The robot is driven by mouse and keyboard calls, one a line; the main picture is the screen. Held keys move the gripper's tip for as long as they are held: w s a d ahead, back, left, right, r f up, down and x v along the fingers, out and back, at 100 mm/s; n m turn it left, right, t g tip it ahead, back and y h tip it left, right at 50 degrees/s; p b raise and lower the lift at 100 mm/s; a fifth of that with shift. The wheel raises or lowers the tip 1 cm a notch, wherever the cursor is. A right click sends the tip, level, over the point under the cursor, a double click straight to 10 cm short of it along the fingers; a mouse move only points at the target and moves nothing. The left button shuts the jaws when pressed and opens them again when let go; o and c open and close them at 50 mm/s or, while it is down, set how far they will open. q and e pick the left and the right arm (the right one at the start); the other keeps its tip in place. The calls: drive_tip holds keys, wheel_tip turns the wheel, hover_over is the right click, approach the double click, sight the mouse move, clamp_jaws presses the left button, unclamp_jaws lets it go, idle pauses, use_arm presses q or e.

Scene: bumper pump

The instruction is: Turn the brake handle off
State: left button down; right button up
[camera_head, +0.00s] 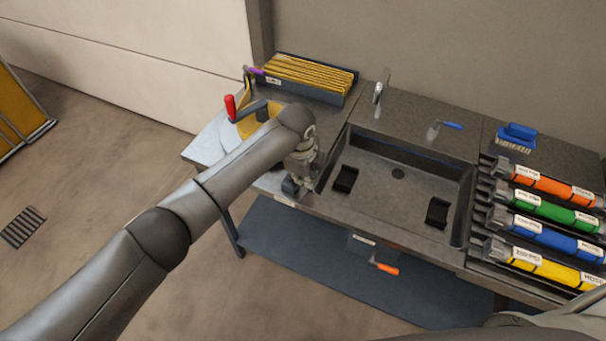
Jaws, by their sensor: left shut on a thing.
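My left gripper (297,184) points down at the bench's front edge, just left of the sink. It is shut on a small dark blue-grey piece (289,187), mostly hidden by the fingers and arm. A small white label (285,201) is on the bench edge just below it. I cannot tell for certain whether the held piece is the brake handle. A red upright grip (230,107) on a crank stands at the bench's left end. An orange-tipped handle (386,268) sticks out under the front of the bench. My right gripper is not in view.
The sink (400,205) holds two black pads, with a tap (380,90) behind. A blue lever (452,125) and a blue brush (517,138) are at the back. Orange, green, blue and yellow tubes (545,252) lie right. A box of yellow strips (310,75) stands back left.

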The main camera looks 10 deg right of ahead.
use_arm(q)
drive_tip(key=shift+w, duration=0.1)
idle(0.4)
drive_tip(key=c, duration=1.5)
unclamp_jaws()
drive_tip(key=shift+o, duration=0.3)
wheel_tip(320, 180, up, 12)
drive_tip(key=s+a, duration=0.1)
drive_tip(key=s, duration=0.1)
drive_tip(key=shift+a, duration=0.15)
drive_tip(key=shift+f, duration=0.1)
